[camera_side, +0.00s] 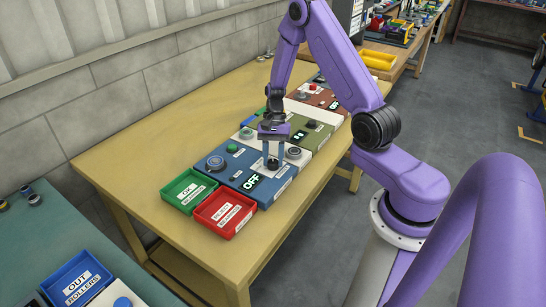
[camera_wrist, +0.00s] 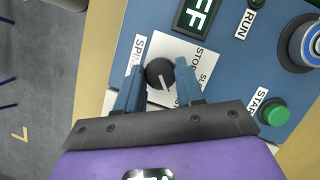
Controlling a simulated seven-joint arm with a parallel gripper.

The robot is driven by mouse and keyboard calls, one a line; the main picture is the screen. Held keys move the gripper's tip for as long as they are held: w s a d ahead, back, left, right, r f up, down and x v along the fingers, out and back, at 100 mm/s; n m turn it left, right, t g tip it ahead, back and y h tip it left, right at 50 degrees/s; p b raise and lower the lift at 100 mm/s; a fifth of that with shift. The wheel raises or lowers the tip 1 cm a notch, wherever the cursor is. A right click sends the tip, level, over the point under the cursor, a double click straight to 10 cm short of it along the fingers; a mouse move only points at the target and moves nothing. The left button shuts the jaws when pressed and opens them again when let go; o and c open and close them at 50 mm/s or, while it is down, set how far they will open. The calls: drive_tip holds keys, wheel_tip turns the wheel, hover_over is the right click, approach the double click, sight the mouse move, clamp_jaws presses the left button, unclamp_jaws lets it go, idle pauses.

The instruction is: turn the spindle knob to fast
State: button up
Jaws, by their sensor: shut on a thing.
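The spindle knob (camera_wrist: 158,73) is small, round and black with a white pointer line, on a white plate (camera_wrist: 187,51) in the wrist view. The plate's words beside it include STOP and part of another; a partly covered label starts with "SPI". The pointer slants toward the bottom of the wrist picture; I cannot tell which word it marks. My gripper (camera_wrist: 158,83) is shut on the knob, one blue finger on each side. In the side view my gripper (camera_side: 272,159) reaches down to the blue panel (camera_side: 232,178), largely covering the knob. The panel's display (camera_side: 252,182) reads OFF.
A green button (camera_wrist: 275,114) and a large blue-grey dial (camera_wrist: 306,44) sit on the same panel. Green (camera_side: 173,199) and red (camera_side: 212,223) trays stand in front of it. Other panels (camera_side: 312,131) are close behind. The table is clear at the left.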

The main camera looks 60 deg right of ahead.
idle(0.5)
drive_tip(key=o, duration=1)
drive_tip(key=shift+o, duration=0.2)
drive_tip(key=v, duration=1.7)
drive_tip(key=shift+r, duration=0.25)
drive_tip(key=r+n+h, duration=0.1)
drive_tip(key=r+n, duration=0.1)
drive_tip(key=n, duration=0.3)
hover_over(264, 170)
drive_tip(key=s+a+r+n+h, duration=0.2)
drive_tip(key=s+a+n, duration=0.45)
drive_tip(key=a, duration=0.25)
drive_tip(key=s+a+n+t, duration=0.1)
drive_tip(key=s+a+n, duration=0.1)
drive_tip(key=s+n, duration=0.4)
drive_tip(key=s+a+n+t, duration=0.1)
drive_tip(key=s+a+n, duration=0.1)
drive_tip(key=s+n, duration=0.5)
drive_tip(key=s, duration=0.6)
drive_tip(key=shift+s+f+h, duration=0.25)
drive_tip(key=shift+h, duration=0.05)
